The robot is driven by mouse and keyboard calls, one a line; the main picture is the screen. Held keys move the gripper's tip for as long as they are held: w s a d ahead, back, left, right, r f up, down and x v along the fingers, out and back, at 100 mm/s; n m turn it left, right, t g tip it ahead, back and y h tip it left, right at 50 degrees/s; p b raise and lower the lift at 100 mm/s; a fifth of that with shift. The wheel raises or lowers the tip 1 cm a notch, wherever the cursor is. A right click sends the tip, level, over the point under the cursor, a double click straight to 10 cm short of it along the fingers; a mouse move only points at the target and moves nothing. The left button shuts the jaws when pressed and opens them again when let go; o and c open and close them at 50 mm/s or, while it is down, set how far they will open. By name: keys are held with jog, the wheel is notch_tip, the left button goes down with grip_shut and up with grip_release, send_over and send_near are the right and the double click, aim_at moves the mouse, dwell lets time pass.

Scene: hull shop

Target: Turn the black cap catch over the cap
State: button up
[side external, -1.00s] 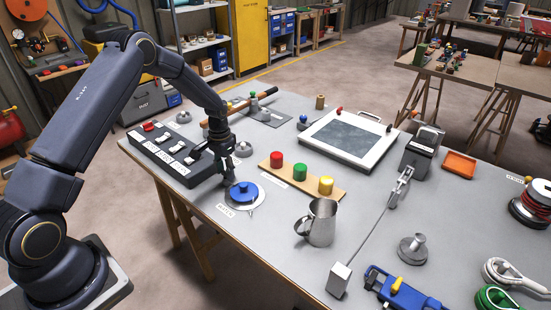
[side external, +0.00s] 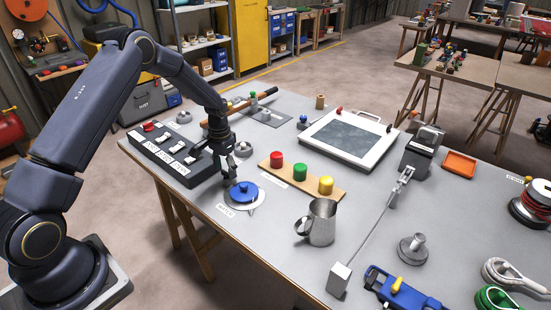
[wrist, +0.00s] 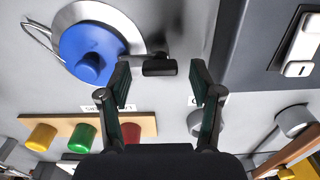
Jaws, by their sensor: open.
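The round blue cap (side external: 243,193) with a raised knob sits on a pale metal disc near the table's front edge. The wrist view shows the cap (wrist: 90,52) at upper left on its disc (wrist: 75,14). The black cap catch (wrist: 159,66) is a short dark bar beside the cap, on its right in the wrist view; it points away from the knob. My gripper (side external: 231,176) is just behind the cap. In the wrist view my gripper (wrist: 161,82) is open, its fingers to either side of the catch's end. I cannot tell whether they touch it.
A black switch box (side external: 170,153) stands close to my gripper on the left. A wooden board (side external: 300,181) with red, green and yellow buttons lies to the right. A metal jug (side external: 320,222) stands in front of it. A label (side external: 226,210) lies beside the disc.

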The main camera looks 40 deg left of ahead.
notch_tip(320, 180, up, 12)
jog(key=shift+f, duration=0.25)
notch_tip(320, 180, up, 10)
jog(key=t, duration=0.2)
send_over(226, 172)
jog(key=w+d, duration=0.1)
jog(key=d, duration=0.2)
jog(key=s+d+r+m+t+y, duration=0.1)
jog(key=s+d+r, duration=0.25)
jog(key=r, duration=0.25)
jog(key=s+d+r+t, duration=0.1)
jog(key=s+d+r, duration=0.1)
jog(key=s+r, duration=0.3)
jog(key=s+d+r+t, duration=0.2)
jog(key=s+d+r, duration=0.15)
jog(key=s, duration=0.25)
jog(key=s+d+f+n+h, duration=0.1)
jog(key=s+f, duration=0.5)
jog(key=s, duration=0.7)
jog(key=shift+s+d+f, duration=0.2)
jog(key=shift+s+d, duration=0.1)
jog(key=shift+d, duration=0.15)
